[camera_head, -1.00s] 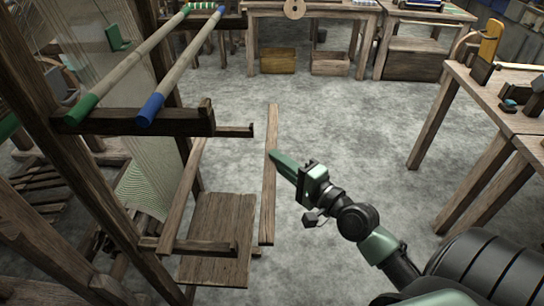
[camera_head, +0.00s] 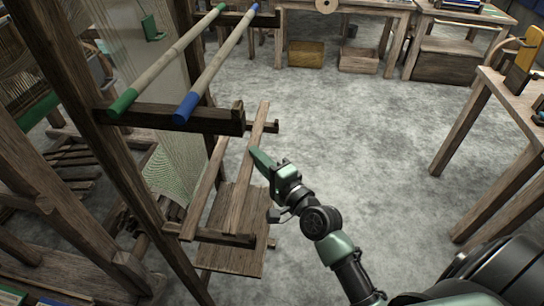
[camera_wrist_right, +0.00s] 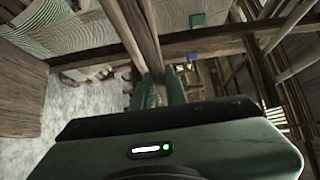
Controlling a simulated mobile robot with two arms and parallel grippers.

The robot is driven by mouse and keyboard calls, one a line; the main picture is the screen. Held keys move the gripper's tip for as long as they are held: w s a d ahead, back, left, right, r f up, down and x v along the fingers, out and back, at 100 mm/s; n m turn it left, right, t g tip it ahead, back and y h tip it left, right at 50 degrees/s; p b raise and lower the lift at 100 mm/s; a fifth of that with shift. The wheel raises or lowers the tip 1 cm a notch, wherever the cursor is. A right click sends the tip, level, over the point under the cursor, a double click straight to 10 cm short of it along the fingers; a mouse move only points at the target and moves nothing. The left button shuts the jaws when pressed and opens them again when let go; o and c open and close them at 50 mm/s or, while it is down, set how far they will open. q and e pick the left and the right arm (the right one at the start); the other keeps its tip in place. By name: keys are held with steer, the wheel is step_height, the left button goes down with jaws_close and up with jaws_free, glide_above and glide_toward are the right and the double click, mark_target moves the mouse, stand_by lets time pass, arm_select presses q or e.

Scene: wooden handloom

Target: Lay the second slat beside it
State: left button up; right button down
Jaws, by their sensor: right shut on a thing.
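The second slat (camera_head: 246,172), a long brown wooden strip, is held by my right gripper (camera_head: 260,162) near its middle. Its far end crosses over the upper support arm (camera_head: 265,126) and its near end is over the lower support arm (camera_head: 225,238). I cannot tell whether it touches them. The first slat (camera_head: 204,190) lies across both arms to the left, with a narrow gap between the slats. In the right wrist view, the held slat (camera_wrist_right: 151,35) runs up from between the green fingers (camera_wrist_right: 162,92). My left gripper is not in view.
A wooden board (camera_head: 232,262) lies below the slats. The loom's post (camera_head: 85,120) and two rods, green-ended (camera_head: 165,62) and blue-ended (camera_head: 215,66), stand left and above. A workbench (camera_head: 510,95) is at right. Open floor (camera_head: 360,140) lies between.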

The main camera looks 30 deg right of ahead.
mark_target(245, 155)
steer(key=w+a, duration=0.1)
steer(key=a, duration=0.1)
steer(key=shift+w+a, duration=0.4)
step_height(245, 155, down, 5)
steer(key=b, duration=0.3)
steer(key=shift+d+b, duration=0.1)
steer(key=shift+b, duration=0.3)
steer(key=shift+f, duration=0.1)
steer(key=c, duration=1.3)
jaws_free()
steer(key=shift+c, duration=0.2)
steer(key=shift+f, duration=0.1)
steer(key=shift+s, duration=0.1)
